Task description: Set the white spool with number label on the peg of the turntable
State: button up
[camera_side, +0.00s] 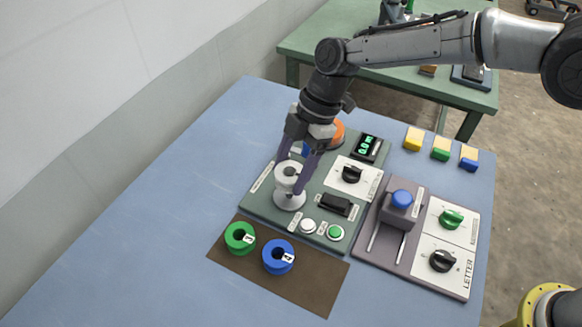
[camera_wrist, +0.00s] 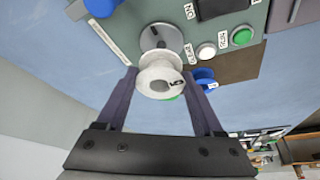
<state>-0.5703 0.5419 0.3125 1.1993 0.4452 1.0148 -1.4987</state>
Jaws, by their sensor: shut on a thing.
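The white spool (camera_side: 287,181) is held upright between the two purple fingers of my gripper (camera_side: 298,172). In the wrist view the spool (camera_wrist: 160,78) sits between the fingertips, with a dark number on its rim. The turntable (camera_side: 289,202) is a round light-grey disc on the green panel, directly below the spool in the side view. In the wrist view the disc (camera_wrist: 158,35) shows beyond the spool.
A brown mat (camera_side: 308,290) in front holds a green spool (camera_side: 239,238) and a blue spool (camera_side: 278,256). The green panel carries a display (camera_side: 367,146), a knob, a black switch and buttons. A slider unit (camera_side: 397,215) stands to its right. The blue table's left side is clear.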

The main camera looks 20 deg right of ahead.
jog(key=shift+f, duration=0.15)
dwell(0.6)
jog(key=shift+f, duration=0.95)
jog(key=shift+f, duration=0.2)
jog(key=shift+f, duration=0.45)
jog(key=shift+f, duration=0.35)
dwell(0.9)
jog(key=o, duration=1.4)
jog(key=shift+c, duration=0.2)
